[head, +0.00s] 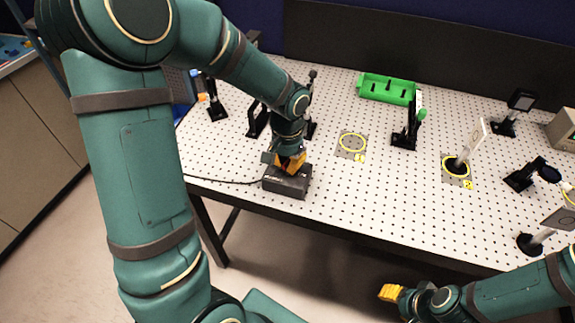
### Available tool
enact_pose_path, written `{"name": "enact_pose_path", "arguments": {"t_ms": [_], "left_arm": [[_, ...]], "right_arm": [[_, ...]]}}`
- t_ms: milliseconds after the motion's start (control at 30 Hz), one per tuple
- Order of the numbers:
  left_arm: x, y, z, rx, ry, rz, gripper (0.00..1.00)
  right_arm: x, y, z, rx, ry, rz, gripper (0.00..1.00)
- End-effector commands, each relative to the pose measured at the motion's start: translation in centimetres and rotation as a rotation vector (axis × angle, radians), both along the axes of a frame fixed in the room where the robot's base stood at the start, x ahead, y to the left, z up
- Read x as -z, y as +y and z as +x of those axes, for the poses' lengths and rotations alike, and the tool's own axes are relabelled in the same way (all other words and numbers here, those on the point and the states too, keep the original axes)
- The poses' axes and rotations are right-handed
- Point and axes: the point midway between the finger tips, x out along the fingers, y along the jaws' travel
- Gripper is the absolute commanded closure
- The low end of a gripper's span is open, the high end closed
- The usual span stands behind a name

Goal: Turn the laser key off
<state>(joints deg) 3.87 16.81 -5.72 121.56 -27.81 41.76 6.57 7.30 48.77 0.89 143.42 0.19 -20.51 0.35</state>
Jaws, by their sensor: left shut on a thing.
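A small black box (287,184) with a cable from its left side sits on the perforated white table (340,200) near the front edge. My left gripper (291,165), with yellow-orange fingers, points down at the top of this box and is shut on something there. The laser key itself is hidden by the fingers, and I cannot tell its angle. My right gripper (391,292) has yellow fingers and is off the front of the table at the lower right, away from the box. Its finger gap is too small to read.
Yellow-ringed plates (352,145) lie on the table, one with a post and a clear plate (476,140). A green tray (388,89) stands at the back. Several black optical mounts (407,132) stand around. Bare table lies right of the box.

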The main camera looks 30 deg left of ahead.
Motion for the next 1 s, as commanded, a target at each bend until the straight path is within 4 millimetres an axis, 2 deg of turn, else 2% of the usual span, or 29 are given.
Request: {"name": "enact_pose_path", "arguments": {"t_ms": [433,1000], "left_arm": [[0.14,-0.06,-0.11,-0.277,0.004,0.0,1.0],[0.11,-0.04,-0.11,-0.341,0.004,0.0,1.0]], "right_arm": [[0.93,0.05,-0.28,-0.005,0.007,0.002,0.53],[1.04,0.06,-0.34,-0.006,0.008,0.002,0.53]]}}
